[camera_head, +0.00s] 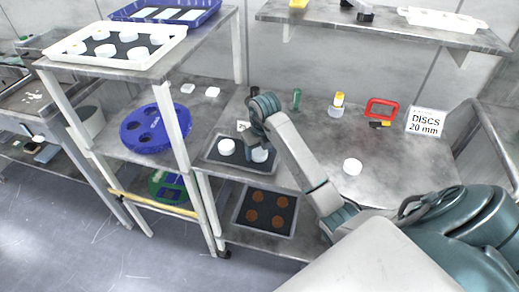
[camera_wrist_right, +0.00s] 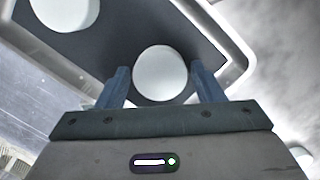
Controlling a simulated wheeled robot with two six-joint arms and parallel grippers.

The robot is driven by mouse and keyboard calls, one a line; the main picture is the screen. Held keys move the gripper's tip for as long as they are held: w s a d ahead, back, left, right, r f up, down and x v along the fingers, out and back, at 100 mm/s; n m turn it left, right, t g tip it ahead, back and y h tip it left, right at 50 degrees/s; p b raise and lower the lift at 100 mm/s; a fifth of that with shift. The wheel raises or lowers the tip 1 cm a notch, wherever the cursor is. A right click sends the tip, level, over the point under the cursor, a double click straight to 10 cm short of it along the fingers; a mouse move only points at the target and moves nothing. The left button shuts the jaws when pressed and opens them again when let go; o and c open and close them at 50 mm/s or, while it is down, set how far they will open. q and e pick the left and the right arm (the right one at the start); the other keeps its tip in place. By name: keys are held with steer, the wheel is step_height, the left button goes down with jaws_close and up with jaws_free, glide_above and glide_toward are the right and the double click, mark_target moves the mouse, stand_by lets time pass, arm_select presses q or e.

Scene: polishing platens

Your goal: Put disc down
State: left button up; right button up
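A white disc (camera_wrist_right: 160,73) lies between the two fingers of my right gripper (camera_wrist_right: 160,80) in the right wrist view. The fingers stand close at its sides; I cannot tell whether they touch it. In the head view my right gripper (camera_head: 258,142) is low over the right part of a dark-lined tray (camera_head: 208,158), with that disc (camera_head: 260,156) just below it. A second white disc (camera_head: 226,147) sits in the same tray, to the left. It also shows at the top left of the wrist view (camera_wrist_right: 66,8). My left gripper is out of view.
Another white disc (camera_head: 352,166) lies on the bench to the right. A lower tray (camera_head: 239,221) holds several brown discs. A shelf post (camera_head: 172,125) and a blue round platen (camera_head: 133,142) stand left. A DISCS 20 mm sign (camera_head: 425,123) stands back right.

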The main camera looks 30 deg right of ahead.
mark_target(262, 155)
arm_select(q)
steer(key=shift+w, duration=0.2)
arm_select(e)
steer(key=shift+o, duration=0.7)
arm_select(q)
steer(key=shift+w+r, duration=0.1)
arm_select(e)
steer(key=shift+r, duration=0.4)
step_height(262, 155, up, 2)
steer(key=shift+s+r+b, duration=0.1)
steer(key=shift+s+b, duration=0.05)
steer(key=shift+b, duration=0.2)
arm_select(q)
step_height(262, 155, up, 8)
steer(key=p, duration=0.9)
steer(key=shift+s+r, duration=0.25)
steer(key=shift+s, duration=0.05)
arm_select(e)
step_height(262, 155, up, 9)
steer(key=s, duration=0.1)
steer(key=shift+s, duration=0.25)
